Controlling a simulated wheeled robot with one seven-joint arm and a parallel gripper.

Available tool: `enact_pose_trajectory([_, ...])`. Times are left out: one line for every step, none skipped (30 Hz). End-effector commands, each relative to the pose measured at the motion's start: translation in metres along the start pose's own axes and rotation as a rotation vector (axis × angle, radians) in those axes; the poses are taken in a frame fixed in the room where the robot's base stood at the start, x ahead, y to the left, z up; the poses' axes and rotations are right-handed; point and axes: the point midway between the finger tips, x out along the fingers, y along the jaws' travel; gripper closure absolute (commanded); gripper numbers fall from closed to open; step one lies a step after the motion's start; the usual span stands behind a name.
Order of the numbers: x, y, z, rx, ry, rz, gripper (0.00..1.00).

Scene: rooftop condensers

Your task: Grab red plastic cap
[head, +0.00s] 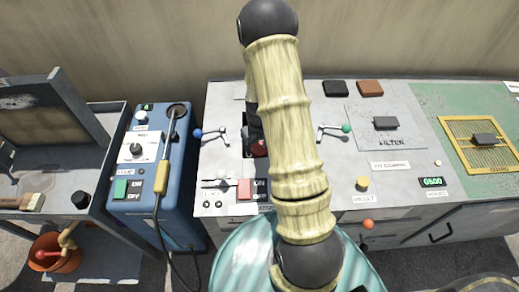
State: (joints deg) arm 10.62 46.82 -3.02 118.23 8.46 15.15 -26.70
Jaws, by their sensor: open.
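A dark red round piece (259,149), which looks like the red plastic cap, sits on the grey bench panel just left of my arm. My arm covers its right side. My gripper (254,132) shows only as a dark strip at the arm's left edge, just above the red piece in the picture. The gripper is open, but its fingertips are mostly hidden by the arm. I cannot tell whether it touches the red piece.
A blue machine (180,205) with a corded tool stands left. A filter lid (386,123) and yellow grate (478,148) lie right. An orange bucket (50,258) is on the floor.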

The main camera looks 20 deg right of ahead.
Motion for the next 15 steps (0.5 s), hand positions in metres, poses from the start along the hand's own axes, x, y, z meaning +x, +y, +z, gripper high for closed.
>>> enact_pose_trajectory([-0.0001, -0.0001, -0.0001, 0.000, 0.000, 0.000, 0.33])
enact_pose_trajectory([-0.0002, -0.0001, -0.0001, 0.000, 0.000, 0.000, 0.33])
enact_pose_trajectory([-0.0002, -0.0001, -0.0001, 0.000, 0.000, 0.000, 0.33])
enact_pose_trajectory([-0.0002, -0.0001, -0.0001, 0.000, 0.000, 0.000, 0.33])
enact_pose_trajectory([-0.0002, 0.0000, -0.0001, 0.000, 0.000, 0.000, 0.33])
enact_pose_trajectory([-0.0002, 0.0000, -0.0001, 0.000, 0.000, 0.000, 0.33])
enact_pose_trajectory([-0.0002, 0.0000, -0.0001, 0.000, 0.000, 0.000, 0.33])
enact_pose_trajectory([-0.0003, 0.0000, -0.0001, 0.000, 0.000, 0.000, 0.33])
enact_pose_trajectory([-0.0003, 0.0000, -0.0001, 0.000, 0.000, 0.000, 0.41])
enact_pose_trajectory([-0.0003, 0.0000, -0.0001, 0.000, 0.000, 0.000, 0.47])
enact_pose_trajectory([-0.0003, 0.0000, -0.0001, 0.000, 0.000, 0.000, 0.53])
enact_pose_trajectory([-0.0003, 0.0000, -0.0001, 0.000, 0.000, 0.000, 0.61])
enact_pose_trajectory([-0.0003, 0.0000, -0.0001, 0.000, 0.000, 0.000, 0.66])
enact_pose_trajectory([-0.0003, 0.0000, -0.0001, 0.000, 0.000, 0.000, 0.66])
enact_pose_trajectory([-0.0003, 0.0001, -0.0001, 0.000, 0.000, 0.000, 0.67])
